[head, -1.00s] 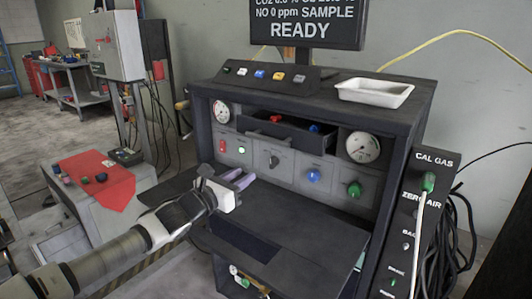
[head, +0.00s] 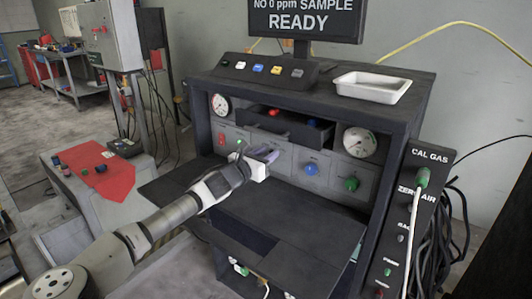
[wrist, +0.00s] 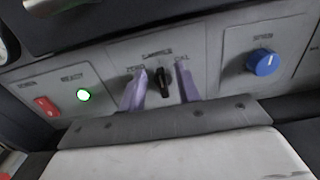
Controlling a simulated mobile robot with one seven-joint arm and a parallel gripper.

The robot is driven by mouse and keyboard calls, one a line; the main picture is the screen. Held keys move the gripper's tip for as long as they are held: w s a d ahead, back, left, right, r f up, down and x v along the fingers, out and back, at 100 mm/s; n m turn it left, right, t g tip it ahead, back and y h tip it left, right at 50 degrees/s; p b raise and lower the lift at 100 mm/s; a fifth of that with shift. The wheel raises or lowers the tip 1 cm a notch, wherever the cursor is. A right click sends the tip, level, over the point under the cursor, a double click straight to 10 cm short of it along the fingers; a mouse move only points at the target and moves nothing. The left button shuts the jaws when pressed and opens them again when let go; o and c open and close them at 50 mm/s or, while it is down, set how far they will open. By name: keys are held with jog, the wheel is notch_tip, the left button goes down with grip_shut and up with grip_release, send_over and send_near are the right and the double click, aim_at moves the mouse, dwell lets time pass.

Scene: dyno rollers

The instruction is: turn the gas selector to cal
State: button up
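The gas selector (wrist: 162,84) is a small black knob on the grey front panel, under the printed labels ZERO, SAMPLE and CAL. It stands roughly upright, towards SAMPLE; CAL is to its right. In the wrist view my gripper (wrist: 160,70) is open, with one purple finger on each side of the knob and a gap to each. I cannot tell how deep the fingers reach around it. In the head view my gripper (head: 270,154) is at the panel and hides the selector.
A blue knob (wrist: 263,62) is to the right, with a green knob (head: 351,184) beyond it. An open drawer (head: 290,130) juts out above; a dark shelf (head: 290,220) lies below.

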jog(key=shift+w, duration=0.1)
grip_shut()
jog(key=shift+d+f, duration=0.1)
dwell(0.3)
jog(key=shift+s+d+f+m+b, duration=0.1)
jog(key=shift+s+d+m+b, duration=0.1)
jog(key=shift+m+b, duration=1.35)
jog(key=shift+s+d+f+m+b, duration=0.15)
jog(key=shift+d+m+b, duration=0.05)
jog(key=shift+m+b, duration=1.3)
jog(key=shift+s+d+f+m+b, duration=0.1)
jog(key=shift+s+d+m+b, duration=0.1)
jog(key=shift+m+b, duration=1.35)
jog(key=shift+m, duration=0.5)
grip_release()
